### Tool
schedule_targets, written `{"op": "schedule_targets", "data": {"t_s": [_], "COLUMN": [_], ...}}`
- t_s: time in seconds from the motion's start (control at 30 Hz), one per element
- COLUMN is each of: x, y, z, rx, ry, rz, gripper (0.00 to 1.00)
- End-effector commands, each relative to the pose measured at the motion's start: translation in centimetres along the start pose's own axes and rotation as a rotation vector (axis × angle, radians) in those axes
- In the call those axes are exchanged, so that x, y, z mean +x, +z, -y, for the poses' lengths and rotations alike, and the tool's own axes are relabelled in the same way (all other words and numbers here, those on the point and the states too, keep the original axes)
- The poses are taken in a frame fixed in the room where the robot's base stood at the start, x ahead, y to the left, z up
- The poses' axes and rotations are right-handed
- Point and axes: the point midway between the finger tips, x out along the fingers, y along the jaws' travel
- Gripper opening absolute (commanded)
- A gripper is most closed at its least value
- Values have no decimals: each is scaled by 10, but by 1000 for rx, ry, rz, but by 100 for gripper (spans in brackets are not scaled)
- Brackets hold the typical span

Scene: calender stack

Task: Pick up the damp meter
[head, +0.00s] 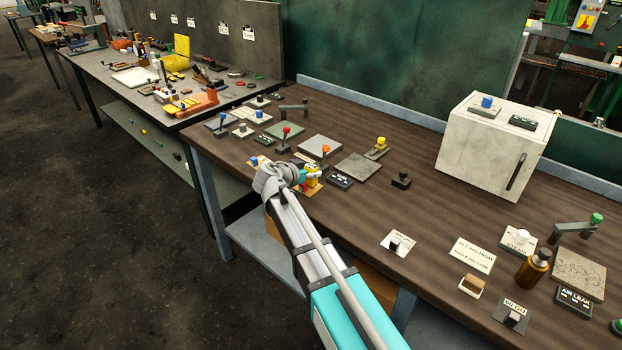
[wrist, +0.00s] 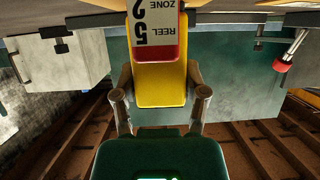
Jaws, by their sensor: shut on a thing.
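The damp meter is a yellow block with a white and red label reading "REEL ZONE" and digits, upside down in the wrist view (wrist: 160,84). My gripper (wrist: 160,72) is shut on it, with one finger on each side of the yellow body. In the head view, my gripper (head: 307,178) is over the front edge of the brown bench, and a yellow part of the meter (head: 313,169) shows just beyond it. My wrist hides much of the meter there, and I cannot tell whether it touches the bench.
Several levers and plates stand close beyond my gripper, including an orange-topped lever (head: 325,152) and a grey plate (head: 358,167). A white box (head: 490,150) stands at the back right of the bench (head: 375,215). Bare bench top lies right of my gripper.

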Motion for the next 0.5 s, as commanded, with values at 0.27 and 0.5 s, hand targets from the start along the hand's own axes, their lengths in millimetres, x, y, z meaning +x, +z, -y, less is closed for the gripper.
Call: {"op": "schedule_targets", "data": {"t_s": [0.27, 0.5], "x": [0, -1], "y": [0, -2], "z": [0, 0], "rx": [0, 0], "ry": [0, 0], "rz": [0, 0], "gripper": [0, 0]}}
